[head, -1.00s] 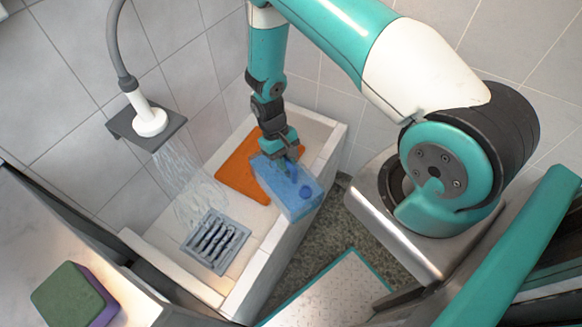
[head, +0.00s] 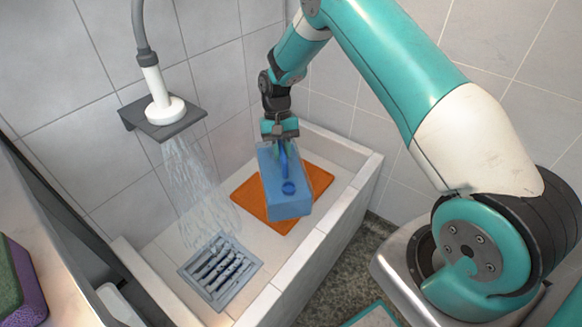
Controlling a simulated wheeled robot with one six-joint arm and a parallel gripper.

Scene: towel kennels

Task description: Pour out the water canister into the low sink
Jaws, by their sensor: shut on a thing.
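The blue water canister (head: 285,190) hangs from my gripper (head: 283,146), over the low sink. My gripper is shut on its handle. The canister looks roughly upright, with its round blue cap or opening on the side toward the camera. The low sink (head: 333,238) is a pale tiled basin with a raised rim. An orange mat (head: 247,203) lies on its floor, partly hidden by the canister. A grey drain grate (head: 220,271) sits in the sink floor toward the front left. I cannot tell how high the canister is above the mat.
A white shower head (head: 163,110) rests on a grey wall shelf (head: 140,122), and water (head: 195,180) sprays down into the left of the sink. A green and purple sponge (head: 18,285) is on the counter at the lower left. Tiled walls close the back.

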